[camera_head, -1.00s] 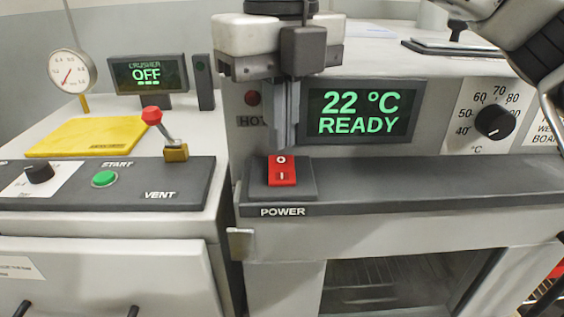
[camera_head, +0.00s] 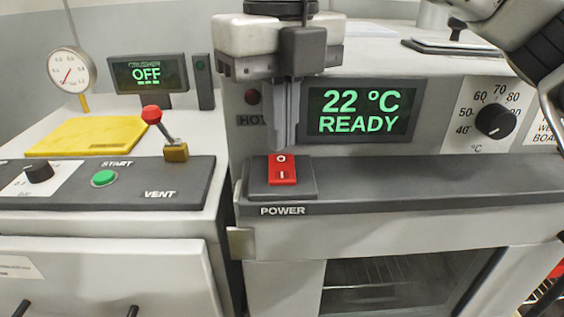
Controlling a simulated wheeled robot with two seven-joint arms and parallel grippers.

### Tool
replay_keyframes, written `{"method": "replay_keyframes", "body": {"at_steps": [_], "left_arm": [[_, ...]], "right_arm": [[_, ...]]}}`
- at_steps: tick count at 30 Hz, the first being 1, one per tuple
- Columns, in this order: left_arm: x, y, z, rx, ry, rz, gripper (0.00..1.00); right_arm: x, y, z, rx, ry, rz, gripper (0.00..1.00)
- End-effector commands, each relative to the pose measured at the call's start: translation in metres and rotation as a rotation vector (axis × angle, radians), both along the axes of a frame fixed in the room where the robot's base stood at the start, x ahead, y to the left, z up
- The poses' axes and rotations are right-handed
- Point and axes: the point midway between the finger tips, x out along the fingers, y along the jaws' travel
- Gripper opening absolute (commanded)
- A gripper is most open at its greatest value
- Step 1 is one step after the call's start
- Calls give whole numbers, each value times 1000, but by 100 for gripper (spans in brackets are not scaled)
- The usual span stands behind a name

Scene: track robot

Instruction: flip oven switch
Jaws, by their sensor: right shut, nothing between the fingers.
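The oven switch is a red rocker (camera_head: 282,169) marked O and I, set in a dark plate above the word POWER on the oven's front ledge. The oven display (camera_head: 358,112) reads 22 °C READY. My right gripper (camera_head: 281,147) points down just above the rocker's upper end, the O side. Its fingers are shut with nothing between them. I cannot tell whether the fingertips touch the rocker. The gripper hides part of the HOT label and stands beside its dark red lamp (camera_head: 253,97). My left gripper is not in view.
A temperature dial (camera_head: 495,121) is on the oven panel to the right. On the left, the crusher unit has a red-knobbed lever (camera_head: 152,115), a green START button (camera_head: 104,178), a yellow plate (camera_head: 90,136) and a display (camera_head: 147,74) reading OFF. The ledge right of the rocker is clear.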

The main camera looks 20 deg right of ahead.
Motion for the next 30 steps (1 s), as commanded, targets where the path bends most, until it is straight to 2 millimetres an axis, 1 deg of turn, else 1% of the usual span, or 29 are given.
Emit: {"method": "replay_keyframes", "body": {"at_steps": [30], "left_arm": [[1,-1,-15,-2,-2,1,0]], "right_arm": [[0,0,-17,0,2,0,0]]}}
